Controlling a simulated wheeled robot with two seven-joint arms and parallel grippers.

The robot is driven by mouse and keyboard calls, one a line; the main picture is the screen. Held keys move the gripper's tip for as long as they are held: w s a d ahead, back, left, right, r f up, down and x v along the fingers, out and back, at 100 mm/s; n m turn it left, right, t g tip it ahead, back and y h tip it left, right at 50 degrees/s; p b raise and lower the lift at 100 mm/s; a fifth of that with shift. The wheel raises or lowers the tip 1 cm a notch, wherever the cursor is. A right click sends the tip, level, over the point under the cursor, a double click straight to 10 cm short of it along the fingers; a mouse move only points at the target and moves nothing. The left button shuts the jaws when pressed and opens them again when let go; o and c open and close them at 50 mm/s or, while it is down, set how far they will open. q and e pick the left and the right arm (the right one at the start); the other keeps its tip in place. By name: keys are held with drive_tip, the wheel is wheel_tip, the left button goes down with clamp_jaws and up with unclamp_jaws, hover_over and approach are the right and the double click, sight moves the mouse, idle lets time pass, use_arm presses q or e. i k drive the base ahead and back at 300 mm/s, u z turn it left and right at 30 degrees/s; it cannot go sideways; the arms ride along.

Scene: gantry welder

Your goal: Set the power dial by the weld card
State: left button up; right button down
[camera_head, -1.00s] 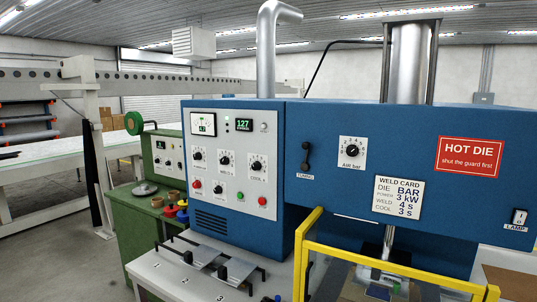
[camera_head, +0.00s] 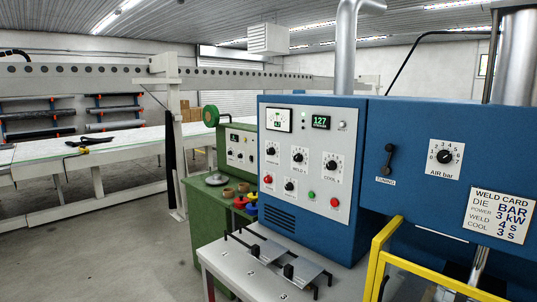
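The weld card (camera_head: 499,216) is on the blue machine at the right of the head view. It reads DIE BAR, POWER 3 kW, WELD 4 s, COOL 3 s. The light control panel (camera_head: 305,206) carries several black dials. The upper left dial (camera_head: 271,151) has a label too small to read surely; it may be power. To its right are the weld dial (camera_head: 299,157) and the cool dial (camera_head: 331,165). Another dial (camera_head: 289,186) sits lower. The pointer settings are too small to read. Neither gripper is in view.
A needle meter (camera_head: 279,120) and a green display (camera_head: 321,122) reading 127 top the panel. A white table (camera_head: 229,279) with bars and plates stands in front. A yellow guard frame (camera_head: 378,262) is at the lower right. Open floor lies at the left.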

sight(270, 151)
drive_tip(key=u, duration=0.2)
drive_tip(key=k, duration=0.45)
drive_tip(key=u, duration=1.35)
drive_tip(key=i, duration=3.95)
drive_tip(key=z, duration=1.45)
drive_tip(key=i, duration=1.05)
drive_tip(key=z, duration=1.2)
